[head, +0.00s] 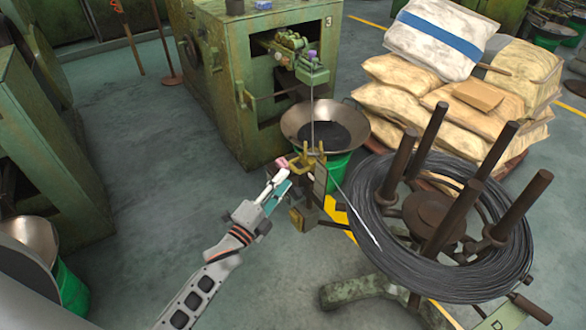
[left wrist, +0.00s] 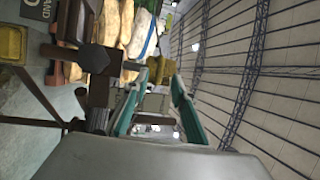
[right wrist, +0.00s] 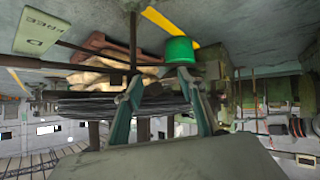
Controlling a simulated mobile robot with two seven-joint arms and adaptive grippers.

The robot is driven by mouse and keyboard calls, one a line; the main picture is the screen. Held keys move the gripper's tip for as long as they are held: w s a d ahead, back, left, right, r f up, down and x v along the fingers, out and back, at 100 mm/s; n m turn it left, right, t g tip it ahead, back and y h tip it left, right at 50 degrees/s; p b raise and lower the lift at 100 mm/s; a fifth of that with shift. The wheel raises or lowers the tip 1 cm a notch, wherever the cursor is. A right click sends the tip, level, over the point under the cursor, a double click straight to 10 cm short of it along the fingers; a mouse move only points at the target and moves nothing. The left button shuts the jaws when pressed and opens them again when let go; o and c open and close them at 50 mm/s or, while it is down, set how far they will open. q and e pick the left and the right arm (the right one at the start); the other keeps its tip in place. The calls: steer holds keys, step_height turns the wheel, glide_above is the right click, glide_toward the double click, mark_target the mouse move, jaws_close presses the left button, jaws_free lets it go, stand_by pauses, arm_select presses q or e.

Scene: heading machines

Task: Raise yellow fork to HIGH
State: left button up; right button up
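The yellow fork (head: 308,157) shows in the head view at the top of a dark upright post, beside the wire coil. A small pink piece (head: 281,162) is just to its left. My left gripper (head: 279,180) reaches up from the lower left and ends just short of the fork, apart from it as far as I can tell. In the left wrist view its teal fingers (left wrist: 156,88) are spread with nothing held, and a yellow part (left wrist: 158,68) shows beyond them. My right gripper is outside the head view; its own view shows teal fingers (right wrist: 160,88) apart and empty.
A black wire coil (head: 365,235) on a reel with upright brown posts stands right of the fork. Behind the fork are a metal bowl (head: 325,112) on a green bucket and a green machine (head: 215,75). Stacked sacks (head: 400,75) fill the upper right.

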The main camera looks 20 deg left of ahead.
mark_target(293, 166)
arm_select(q)
steer(key=x, duration=0.6)
arm_select(e)
steer(key=shift+s+a+f, duration=0.1)
steer(key=shift+s+f, duration=0.3)
steer(key=shift+s, duration=0.1)
